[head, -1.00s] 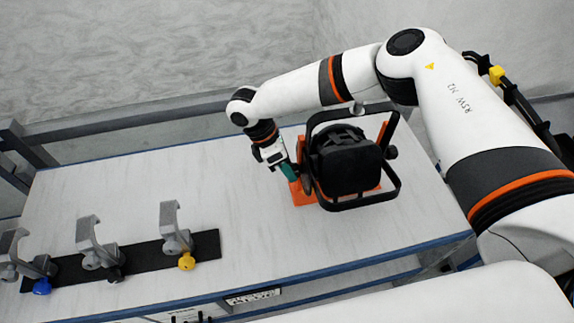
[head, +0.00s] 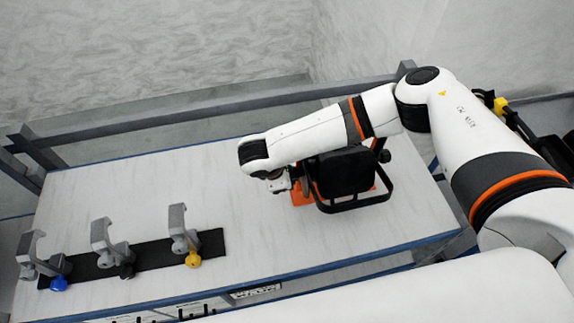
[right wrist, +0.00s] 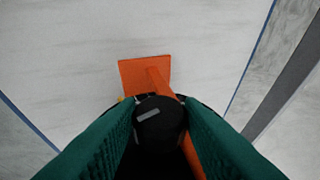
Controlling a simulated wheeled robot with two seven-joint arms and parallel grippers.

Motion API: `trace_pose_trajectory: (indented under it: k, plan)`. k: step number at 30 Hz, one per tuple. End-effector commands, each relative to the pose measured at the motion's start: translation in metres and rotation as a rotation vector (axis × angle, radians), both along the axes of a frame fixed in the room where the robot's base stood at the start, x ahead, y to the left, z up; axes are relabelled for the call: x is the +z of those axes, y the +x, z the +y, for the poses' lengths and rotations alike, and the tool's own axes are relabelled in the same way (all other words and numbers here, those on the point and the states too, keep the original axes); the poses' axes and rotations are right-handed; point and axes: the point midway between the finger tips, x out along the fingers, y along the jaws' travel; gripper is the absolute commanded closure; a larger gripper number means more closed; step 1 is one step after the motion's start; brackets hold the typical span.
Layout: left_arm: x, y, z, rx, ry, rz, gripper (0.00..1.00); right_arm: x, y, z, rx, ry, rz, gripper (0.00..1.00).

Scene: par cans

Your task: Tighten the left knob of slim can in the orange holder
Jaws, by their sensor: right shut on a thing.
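The slim can (head: 345,172) is a black lamp with a black frame, standing in the orange holder (head: 301,193) at the right part of the table. In the right wrist view the orange holder (right wrist: 132,74) shows its flat plate and an upright bar. The left knob (right wrist: 158,122) is a dark round knob with a grey mark on its face, between the green fingers. My right gripper (head: 283,180) is at the can's left side, shut on this knob. In the head view my arm hides the knob and part of the can. My left gripper is not in view.
Several grey clamps (head: 108,245) stand on a black strip (head: 215,240) at the table's left front, with blue, black and yellow knobs. The white table (head: 120,190) is clear between the strip and the holder. A grey rail (head: 180,118) runs behind the table.

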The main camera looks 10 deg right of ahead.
Motion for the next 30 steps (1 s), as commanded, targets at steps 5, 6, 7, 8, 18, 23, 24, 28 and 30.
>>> trace_pose_trajectory:
  k: [5, 6, 7, 8, 18, 23, 24, 28, 30]
  plan:
    - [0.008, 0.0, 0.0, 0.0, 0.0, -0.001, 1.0, -0.001, -0.005, 0.0, 0.0, 0.0, -0.161, 0.89]
    - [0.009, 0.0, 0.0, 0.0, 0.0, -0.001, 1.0, -0.002, -0.006, 0.0, -0.001, 0.0, -0.199, 0.89]
    - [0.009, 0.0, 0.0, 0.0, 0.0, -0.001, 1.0, -0.003, -0.006, 0.0, -0.002, -0.002, -0.228, 0.89]
    - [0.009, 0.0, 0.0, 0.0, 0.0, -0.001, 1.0, -0.004, -0.007, 0.0, -0.002, -0.001, -0.256, 0.89]
    - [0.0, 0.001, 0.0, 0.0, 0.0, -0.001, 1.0, -0.01, -0.01, -0.001, -0.004, -0.005, -0.579, 0.89]
    - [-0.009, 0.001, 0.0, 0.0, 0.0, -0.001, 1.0, -0.013, -0.011, -0.002, -0.005, -0.008, -0.718, 0.89]
    - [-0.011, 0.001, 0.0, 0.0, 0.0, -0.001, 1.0, -0.013, -0.011, -0.002, -0.004, -0.008, -0.751, 0.89]
    - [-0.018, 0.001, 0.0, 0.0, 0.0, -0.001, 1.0, -0.015, -0.011, -0.002, -0.003, -0.01, -0.843, 0.89]
    - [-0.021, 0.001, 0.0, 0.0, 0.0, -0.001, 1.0, -0.015, -0.011, -0.002, -0.003, -0.01, -0.885, 0.89]
